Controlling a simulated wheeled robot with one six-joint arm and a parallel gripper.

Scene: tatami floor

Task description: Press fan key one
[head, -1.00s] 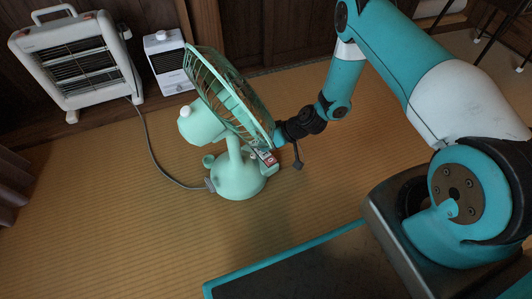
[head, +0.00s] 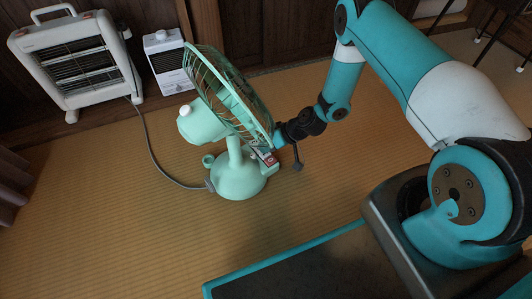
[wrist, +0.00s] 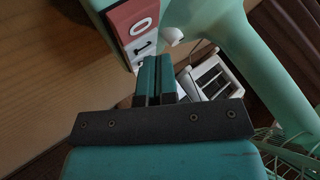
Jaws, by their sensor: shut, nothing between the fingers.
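The mint-green fan (head: 236,183) stands on the tatami with its cage facing right. Its key panel (head: 269,160) is on the near right side of the base. In the wrist view a red key marked 0 (wrist: 142,24) is in plain sight, with a white key bearing a dark mark (wrist: 141,47) below it. Any keys farther down are hidden behind my fingers. My gripper (wrist: 153,60) is shut and empty, its tips right by the lower end of the panel. I cannot tell whether they touch a key. In the head view my gripper (head: 278,143) is beside the panel, under the cage.
A white electric heater (head: 82,62) and a small white box-shaped appliance (head: 168,62) stand by the wall at the back left. A grey cord (head: 152,150) runs to the fan base. The fan's cage and neck are close to my gripper. The floor at front left is clear.

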